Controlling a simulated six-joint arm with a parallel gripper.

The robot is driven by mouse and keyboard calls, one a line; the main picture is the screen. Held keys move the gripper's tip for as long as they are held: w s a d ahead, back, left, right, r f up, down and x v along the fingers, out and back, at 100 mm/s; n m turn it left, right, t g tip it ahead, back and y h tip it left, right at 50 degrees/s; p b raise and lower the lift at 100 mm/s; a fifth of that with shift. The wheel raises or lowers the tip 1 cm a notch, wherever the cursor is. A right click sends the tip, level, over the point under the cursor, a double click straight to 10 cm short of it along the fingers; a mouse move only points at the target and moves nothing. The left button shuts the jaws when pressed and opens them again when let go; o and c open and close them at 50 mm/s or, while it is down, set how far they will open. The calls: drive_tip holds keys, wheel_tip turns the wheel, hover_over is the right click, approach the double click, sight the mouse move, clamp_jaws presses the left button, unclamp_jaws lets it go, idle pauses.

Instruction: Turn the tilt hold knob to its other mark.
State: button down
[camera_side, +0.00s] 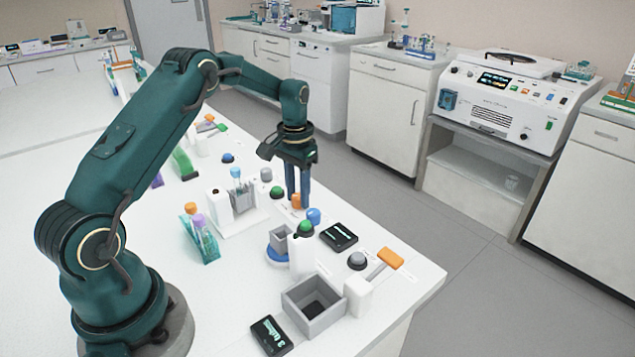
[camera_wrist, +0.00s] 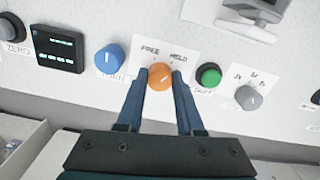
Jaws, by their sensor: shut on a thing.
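The orange knob (camera_wrist: 160,77) sits on a white label plate printed FREE (camera_wrist: 150,50) and HOLD (camera_wrist: 179,58) in the wrist view. The two words stand just beyond the knob. A small pale line shows on its top and seems to slant toward the HOLD side, though it is small. My gripper (camera_wrist: 159,82) points down with one blue finger on each side of the knob and is shut on it. In the side view the orange knob (camera_side: 297,202) shows at the fingertips of my gripper (camera_side: 299,199), partly hidden by them.
A blue knob (camera_wrist: 110,58) stands left of the orange knob in the wrist view, and a green button (camera_wrist: 208,75) and grey knob (camera_wrist: 248,97) stand right. A black display (camera_wrist: 57,48) lies farther left. A tube rack (camera_side: 204,240) and grey bin (camera_side: 314,307) share the bench.

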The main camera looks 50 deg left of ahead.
sight(298, 196)
drive_tip(key=n, duration=0.6)
drive_tip(key=shift+n, duration=0.3)
drive_tip(key=n, duration=0.6)
drive_tip(key=shift+r, duration=0.1)
drive_tip(key=shift+n, duration=0.3)
drive_tip(key=c, duration=0.5)
unclamp_jaws()
drive_tip(key=shift+c, duration=0.2)
drive_tip(key=shift+r, duration=2.55)
